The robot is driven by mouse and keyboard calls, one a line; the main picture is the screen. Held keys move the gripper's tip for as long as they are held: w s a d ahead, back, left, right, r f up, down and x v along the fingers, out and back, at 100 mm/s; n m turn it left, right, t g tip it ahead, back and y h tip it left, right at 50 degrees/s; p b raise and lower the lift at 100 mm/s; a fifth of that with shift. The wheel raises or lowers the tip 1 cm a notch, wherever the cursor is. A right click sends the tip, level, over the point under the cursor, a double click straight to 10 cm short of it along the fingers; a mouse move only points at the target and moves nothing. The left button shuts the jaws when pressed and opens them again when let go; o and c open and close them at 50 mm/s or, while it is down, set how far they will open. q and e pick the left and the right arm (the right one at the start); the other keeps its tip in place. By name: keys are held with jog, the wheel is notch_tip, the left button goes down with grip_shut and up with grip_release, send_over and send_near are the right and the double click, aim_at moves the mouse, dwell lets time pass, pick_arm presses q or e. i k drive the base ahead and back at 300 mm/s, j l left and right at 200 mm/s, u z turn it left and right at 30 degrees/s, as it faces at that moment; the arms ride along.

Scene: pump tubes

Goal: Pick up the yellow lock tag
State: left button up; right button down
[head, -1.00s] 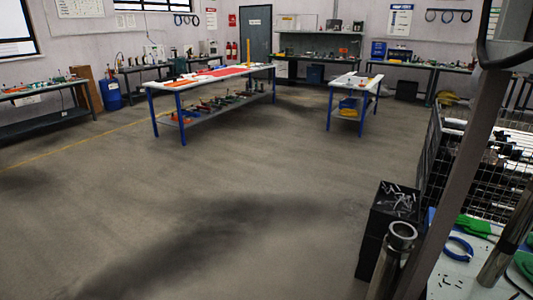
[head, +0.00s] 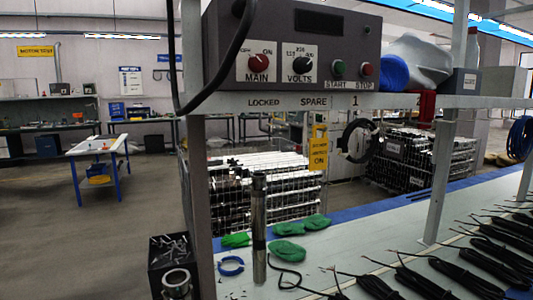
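A yellow tag (head: 318,147) with dark lettering, the last word reading ON, hangs below the edge of the grey shelf (head: 300,101), under the SPARE label. Nothing is touching it except what it hangs from, which is too small to make out. A red tag or lock (head: 427,105) hangs farther right on the same shelf edge. Neither of my grippers is in the head view, so their state and distance from the yellow tag do not show.
A control box (head: 290,45) with MAIN and VOLTS dials sits on the shelf. A black coil (head: 358,140) hangs right of the tag. On the bench (head: 390,235) stand a metal tube (head: 259,230), green gloves (head: 287,250) and several black cable bundles. Grey posts hold the shelf.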

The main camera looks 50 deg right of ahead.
aim_at(318, 148)
jog(key=z, duration=2.1)
